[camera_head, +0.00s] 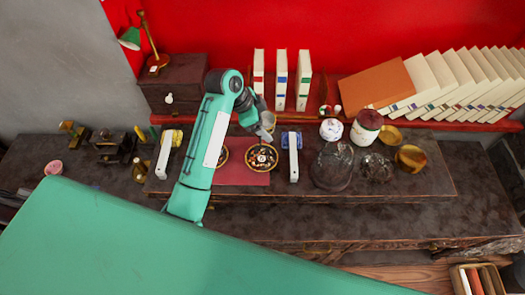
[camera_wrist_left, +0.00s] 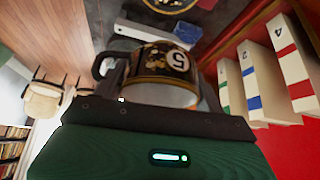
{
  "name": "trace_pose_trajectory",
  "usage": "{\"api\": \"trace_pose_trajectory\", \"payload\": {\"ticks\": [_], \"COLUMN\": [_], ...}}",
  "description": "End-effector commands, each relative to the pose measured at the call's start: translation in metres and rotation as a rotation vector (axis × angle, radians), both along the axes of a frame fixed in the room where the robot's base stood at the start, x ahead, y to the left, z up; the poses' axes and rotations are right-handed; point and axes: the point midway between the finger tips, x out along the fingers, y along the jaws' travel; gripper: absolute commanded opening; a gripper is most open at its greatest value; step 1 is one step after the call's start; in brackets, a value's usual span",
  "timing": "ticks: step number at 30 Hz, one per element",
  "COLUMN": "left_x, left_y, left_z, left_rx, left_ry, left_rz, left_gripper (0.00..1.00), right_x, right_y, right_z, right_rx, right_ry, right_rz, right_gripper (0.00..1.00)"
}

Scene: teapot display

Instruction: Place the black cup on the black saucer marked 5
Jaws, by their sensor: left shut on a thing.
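The black cup (camera_wrist_left: 165,62), with a gold-brown pattern and a white disc marked 5, is tilted between the fingers of my left gripper (camera_wrist_left: 160,78) in the left wrist view. Its handle points left and its pale inside shows. In the head view my left gripper (camera_head: 258,114) holds the cup (camera_head: 268,121) above and behind a dark patterned saucer (camera_head: 262,157), apart from it. This saucer has a gold rim and a white centre mark too small to read. A second similar saucer (camera_head: 222,154) is partly hidden by my arm. My right gripper is not in view.
The saucers lie on a red mat (camera_head: 240,178). A white-handled item on a blue base (camera_head: 292,140) stands close to the right. Glass domes (camera_head: 332,166), a red-and-white jar (camera_head: 366,127) and brass cups (camera_head: 411,158) stand farther right. Upright books (camera_head: 281,80) line the back shelf.

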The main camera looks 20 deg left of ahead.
Motion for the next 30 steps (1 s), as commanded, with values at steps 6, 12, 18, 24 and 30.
{"api": "trace_pose_trajectory", "payload": {"ticks": [6, 12, 18, 24, 30], "left_x": [-0.002, -0.001, 0.0, -0.001, 0.0], "left_y": [-0.001, 0.0, 0.0, 0.0, 0.0], "left_z": [-0.057, -0.1, -0.118, -0.144, -0.153], "left_rx": [-0.002, -0.002, 0.0, -0.001, 0.001], "left_ry": [0.008, 0.003, -0.001, 0.003, -0.001], "left_rz": [0.002, 0.002, 0.003, 0.003, 0.003], "left_gripper": [0.47, 0.47, 0.47, 0.47, 0.47], "right_x": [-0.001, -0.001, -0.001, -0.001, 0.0], "right_y": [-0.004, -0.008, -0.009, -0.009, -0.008], "right_z": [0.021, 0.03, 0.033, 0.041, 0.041], "right_rx": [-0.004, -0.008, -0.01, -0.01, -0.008], "right_ry": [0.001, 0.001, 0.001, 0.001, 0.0], "right_rz": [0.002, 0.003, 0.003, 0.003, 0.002], "right_gripper": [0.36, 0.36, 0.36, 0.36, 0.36]}}
